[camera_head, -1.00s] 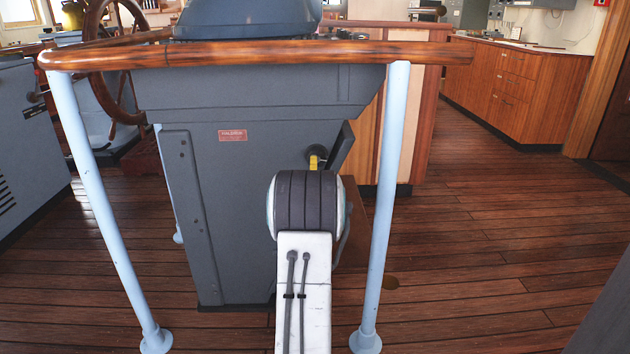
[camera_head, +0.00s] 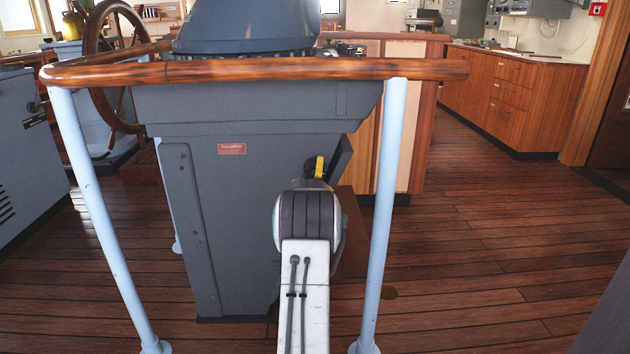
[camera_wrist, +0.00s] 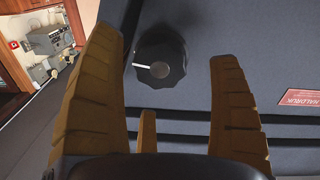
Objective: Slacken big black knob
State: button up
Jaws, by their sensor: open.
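The big black knob (camera_wrist: 160,58) is round with a scalloped edge, a pale pointer line and a grey centre disc. It sits on the dark grey console face in the wrist view. My gripper (camera_wrist: 164,46) is open, with its two yellow-brown fingers on either side of the knob. Gaps show between the knob and both fingers. How far the fingertips are from the panel in depth is hard to tell. In the head view a small yellow part of my gripper (camera_head: 319,167) shows above my arm, in front of the grey console (camera_head: 235,215). I cannot make out the knob there.
A wooden handrail (camera_head: 270,70) on pale blue posts (camera_head: 388,215) runs around the console, with my arm between the posts. A red label (camera_head: 231,148) is on the console. A ship's wheel (camera_head: 112,65) stands behind left. The plank floor (camera_head: 480,250) is open to the right.

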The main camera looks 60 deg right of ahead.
jog(key=shift+b+x, duration=0.5)
jog(key=shift+x, duration=1.3)
jog(key=shift+c, duration=0.2)
jog(key=c, duration=1.2)
